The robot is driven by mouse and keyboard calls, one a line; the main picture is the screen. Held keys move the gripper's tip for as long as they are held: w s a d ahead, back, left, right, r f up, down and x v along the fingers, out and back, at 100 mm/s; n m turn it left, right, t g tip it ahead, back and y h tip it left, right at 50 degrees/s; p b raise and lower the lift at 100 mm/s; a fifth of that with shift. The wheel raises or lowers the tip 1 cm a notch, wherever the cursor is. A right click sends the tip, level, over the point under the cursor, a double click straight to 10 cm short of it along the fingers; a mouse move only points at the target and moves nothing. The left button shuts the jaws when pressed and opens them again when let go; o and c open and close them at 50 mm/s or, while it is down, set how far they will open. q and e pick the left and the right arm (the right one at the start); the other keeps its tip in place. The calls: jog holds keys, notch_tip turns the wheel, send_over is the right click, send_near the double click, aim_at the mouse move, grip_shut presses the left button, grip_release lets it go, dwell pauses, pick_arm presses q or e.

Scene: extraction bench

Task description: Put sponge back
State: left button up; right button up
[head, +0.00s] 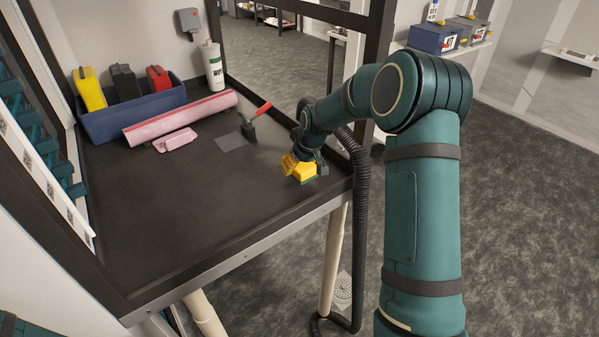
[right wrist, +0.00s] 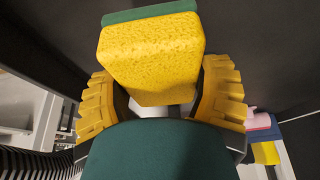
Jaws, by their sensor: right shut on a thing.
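The sponge is a yellow block with a green scouring layer. In the right wrist view the sponge (right wrist: 152,50) sits between the two yellow ribbed fingers of my right gripper (right wrist: 162,85), which is shut on it. In the head view my right gripper (head: 297,164) points down with the sponge (head: 307,174) over the right end of the dark bench (head: 190,200), near its edge. The green side faces down, close to the bench top; I cannot tell if it touches. My left gripper is out of view.
A red-handled tool (head: 257,116) stands by a grey patch (head: 231,142). A white bottle (head: 213,67) stands behind. The bench front is clear.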

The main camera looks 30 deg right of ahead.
jog(key=shift+f, duration=1.6)
jog(key=shift+f, duration=0.1)
jog(key=o, duration=1.1)
jog(key=shift+c, duration=0.2)
